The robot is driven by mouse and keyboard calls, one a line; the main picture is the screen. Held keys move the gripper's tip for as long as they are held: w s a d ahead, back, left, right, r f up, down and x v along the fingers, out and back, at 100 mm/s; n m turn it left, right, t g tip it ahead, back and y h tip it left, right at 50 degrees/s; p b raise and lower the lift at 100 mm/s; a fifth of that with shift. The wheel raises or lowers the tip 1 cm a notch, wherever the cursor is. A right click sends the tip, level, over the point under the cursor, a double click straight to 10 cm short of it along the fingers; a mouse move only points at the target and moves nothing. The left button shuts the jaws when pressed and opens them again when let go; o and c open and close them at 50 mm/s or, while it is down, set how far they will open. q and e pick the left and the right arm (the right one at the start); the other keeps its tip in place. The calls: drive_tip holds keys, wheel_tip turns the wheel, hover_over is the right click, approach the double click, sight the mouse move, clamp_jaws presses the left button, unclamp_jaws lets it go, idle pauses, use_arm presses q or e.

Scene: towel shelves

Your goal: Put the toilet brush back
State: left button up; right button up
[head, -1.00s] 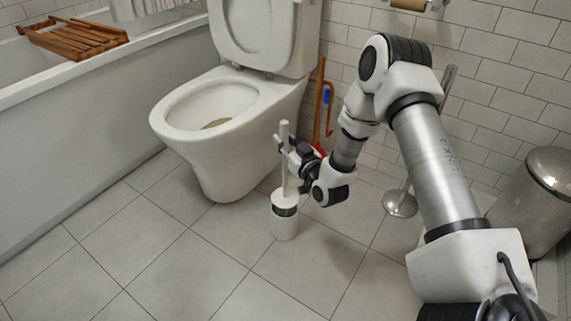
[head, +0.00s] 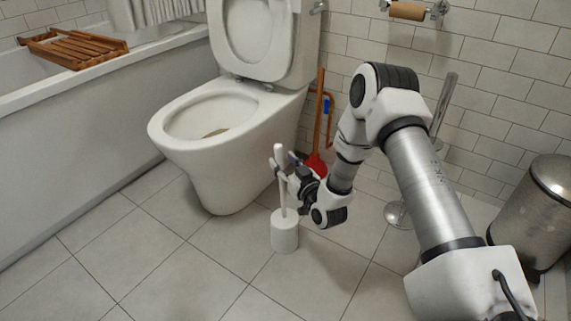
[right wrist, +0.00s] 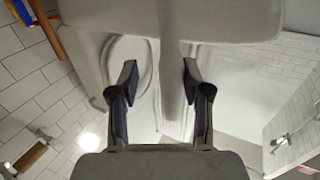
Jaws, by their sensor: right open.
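The white toilet brush stands with its handle (head: 283,190) up and slightly tilted, its lower end inside the white cylindrical holder (head: 285,238) on the floor in front of the toilet. The brush head is hidden in the holder. My right gripper (head: 282,163) is open near the top of the handle. In the right wrist view the handle (right wrist: 172,85) lies between the two spread fingers (right wrist: 159,72), with gaps at both sides. My left gripper is not in view.
The toilet (head: 226,130) stands close behind the holder. A red plunger (head: 316,165) leans behind my right gripper. A metal stand (head: 398,214) and a steel bin (head: 535,205) are to the right. The bathtub (head: 70,160) is at left. Floor in front is clear.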

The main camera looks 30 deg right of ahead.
drive_tip(key=s+p, duration=0.6)
drive_tip(key=s, duration=0.6)
drive_tip(key=s+a+f+g+y, duration=0.2)
drive_tip(key=s+a+f+g, duration=0.4)
drive_tip(key=a+f+g, duration=0.35)
drive_tip(key=s+a+f+g, duration=0.2)
drive_tip(key=s+f+g, duration=0.1)
drive_tip(key=s, duration=0.6)
drive_tip(key=s+a+f+g, duration=0.2)
drive_tip(key=s+g, duration=0.3)
drive_tip(key=s, duration=0.5)
drive_tip(key=shift+s+a+f+h, duration=0.3)
drive_tip(key=shift+f+h, duration=0.1)
drive_tip(key=shift+f, duration=0.35)
drive_tip(key=shift+w+g, duration=0.15)
drive_tip(key=shift+g, duration=0.1)
